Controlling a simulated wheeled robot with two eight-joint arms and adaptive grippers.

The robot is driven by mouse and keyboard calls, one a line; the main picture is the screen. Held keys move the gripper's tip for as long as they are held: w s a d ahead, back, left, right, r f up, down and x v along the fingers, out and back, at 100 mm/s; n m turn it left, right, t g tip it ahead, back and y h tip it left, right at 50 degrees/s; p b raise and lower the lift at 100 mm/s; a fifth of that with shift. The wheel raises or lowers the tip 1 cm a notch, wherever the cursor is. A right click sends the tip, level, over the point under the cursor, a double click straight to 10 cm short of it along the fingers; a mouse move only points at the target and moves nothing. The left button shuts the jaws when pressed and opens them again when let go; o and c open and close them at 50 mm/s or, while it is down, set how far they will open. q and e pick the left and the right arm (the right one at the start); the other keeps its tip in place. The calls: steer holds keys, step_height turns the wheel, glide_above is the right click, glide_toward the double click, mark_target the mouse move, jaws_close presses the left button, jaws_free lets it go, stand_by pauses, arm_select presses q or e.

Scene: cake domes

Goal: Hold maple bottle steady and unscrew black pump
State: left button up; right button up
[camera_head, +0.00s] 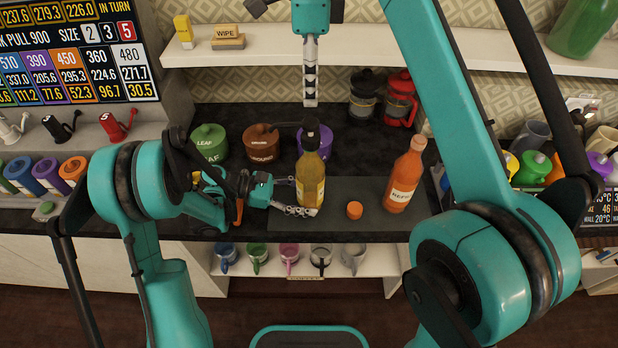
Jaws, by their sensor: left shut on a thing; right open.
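The amber maple bottle (311,172) stands upright on a dark grey mat (335,221). Its black pump (310,138) sits on top of its neck. My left gripper (303,197) comes in from the left and is shut on the lower part of the bottle. My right gripper (310,98) points down from above, its fingers over the pump. It is open and empty, seen edge-on, with its tips apart from the pump.
An orange bottle (404,177) and a loose orange cap (355,210) are to the right on the mat. Green (210,142), brown (261,142) and purple (316,141) canisters stand behind. Black (363,100) and red (401,98) presses stand at the back right.

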mark_target(310, 121)
step_height(310, 121, down, 8)
steer(key=shift+f, duration=0.15)
stand_by(0.3)
jaws_close()
steer(key=n, duration=1.6)
steer(key=shift+n, duration=0.4)
steer(key=n, duration=0.5)
steer(key=o, duration=1.3)
jaws_free()
